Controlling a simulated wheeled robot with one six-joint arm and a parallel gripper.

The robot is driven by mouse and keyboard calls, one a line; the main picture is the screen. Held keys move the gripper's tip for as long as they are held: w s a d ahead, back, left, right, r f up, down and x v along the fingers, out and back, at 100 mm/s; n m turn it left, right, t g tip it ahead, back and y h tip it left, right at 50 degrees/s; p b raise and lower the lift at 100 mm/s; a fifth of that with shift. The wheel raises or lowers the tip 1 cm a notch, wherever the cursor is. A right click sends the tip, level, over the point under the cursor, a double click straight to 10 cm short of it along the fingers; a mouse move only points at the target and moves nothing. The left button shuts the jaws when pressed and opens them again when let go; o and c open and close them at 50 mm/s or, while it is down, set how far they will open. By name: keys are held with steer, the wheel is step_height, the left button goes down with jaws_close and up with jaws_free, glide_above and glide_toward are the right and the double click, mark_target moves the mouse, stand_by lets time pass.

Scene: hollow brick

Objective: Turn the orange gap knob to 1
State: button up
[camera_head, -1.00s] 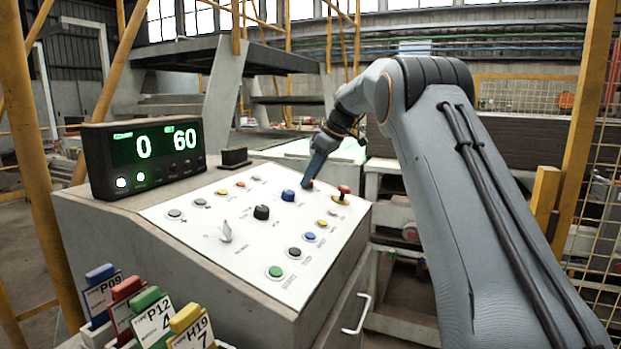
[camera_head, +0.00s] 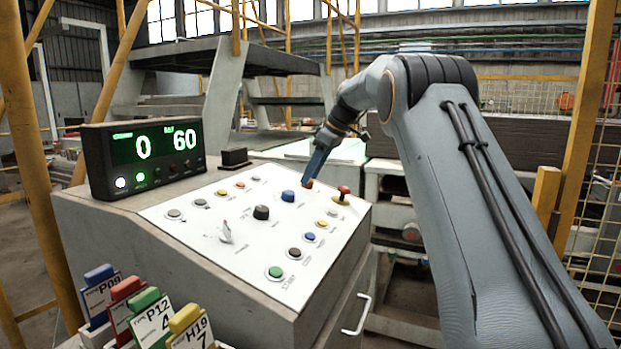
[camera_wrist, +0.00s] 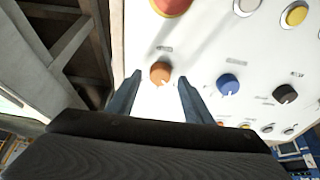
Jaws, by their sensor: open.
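The orange gap knob (camera_wrist: 160,73) sits on the white panel, in front of and between my open fingertips in the wrist view. A pale pointer mark shows on its edge nearer my gripper. Its scale label is too small to read. My gripper (camera_wrist: 153,82) is open and empty, and its fingers do not appear to touch the knob. In the head view my gripper (camera_head: 314,172) is over the panel's far right part. The knob (camera_head: 309,183) shows there only as a small orange bit beside the fingertips.
A blue knob (camera_head: 288,196) and a black knob (camera_head: 261,212) are nearby. A red mushroom button (camera_head: 343,190) stands up close to the right of my gripper. The display (camera_head: 145,158) reads 0 and 60. Coloured tagged cards (camera_head: 152,318) stand at the front left.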

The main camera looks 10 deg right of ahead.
steer(key=v, duration=0.6)
steer(key=shift+r+b, duration=0.15)
steer(key=shift+b, duration=0.3)
steer(key=shift+d, duration=0.1)
